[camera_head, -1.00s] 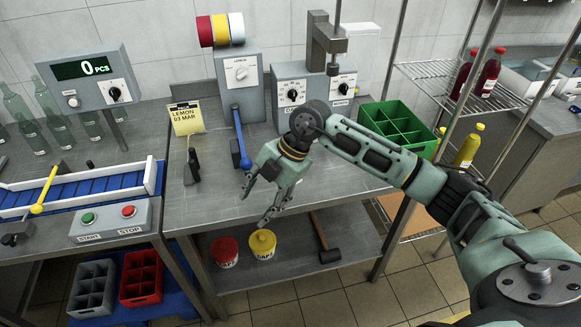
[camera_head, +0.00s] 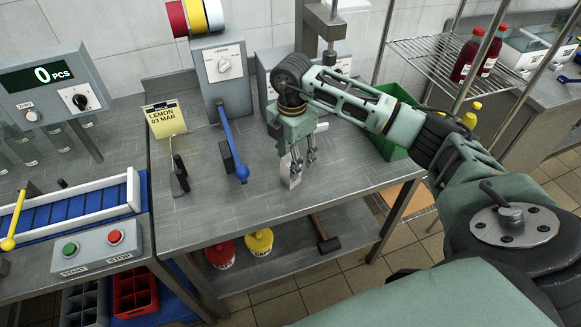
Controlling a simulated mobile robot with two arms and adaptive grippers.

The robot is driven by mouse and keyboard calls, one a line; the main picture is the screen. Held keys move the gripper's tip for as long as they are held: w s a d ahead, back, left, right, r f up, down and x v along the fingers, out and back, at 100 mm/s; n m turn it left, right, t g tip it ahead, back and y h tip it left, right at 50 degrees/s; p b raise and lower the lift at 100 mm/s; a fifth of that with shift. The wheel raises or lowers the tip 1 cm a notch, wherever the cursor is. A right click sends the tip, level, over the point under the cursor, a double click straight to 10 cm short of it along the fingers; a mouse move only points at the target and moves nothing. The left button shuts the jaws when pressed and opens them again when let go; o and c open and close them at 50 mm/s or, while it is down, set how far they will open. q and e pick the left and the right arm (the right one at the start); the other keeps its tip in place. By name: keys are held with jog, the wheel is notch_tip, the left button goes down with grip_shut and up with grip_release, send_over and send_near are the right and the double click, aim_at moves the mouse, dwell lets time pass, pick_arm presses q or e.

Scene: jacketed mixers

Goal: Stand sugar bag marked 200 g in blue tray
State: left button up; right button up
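My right gripper (camera_head: 301,162) points down over the middle bench, with its fingers apart. A small pale upright piece (camera_head: 291,171) shows at its left finger; I cannot tell whether it is a bag, and no 200 g mark can be read. Whether the fingers touch it is unclear. I cannot make out a blue tray; a blue surface (camera_head: 172,303) shows low at the left beside the crates. My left gripper is not in view.
A lemon card (camera_head: 164,120), a blue-handled lever (camera_head: 233,150) and a green divided crate (camera_head: 393,151) stand on the bench (camera_head: 225,205). Its front part is clear. Red (camera_head: 220,254) and yellow (camera_head: 259,242) tubs and a mallet (camera_head: 325,238) are on the shelf below.

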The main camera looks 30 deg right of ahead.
notch_tip(320, 180, down, 4)
jog(key=shift+s+a+r+p, duration=0.1)
jog(key=shift+p, duration=0.65)
jog(key=shift+f, duration=0.4)
jog(key=c, duration=1)
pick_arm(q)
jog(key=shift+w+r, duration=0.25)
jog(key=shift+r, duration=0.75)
pick_arm(e)
grip_shut()
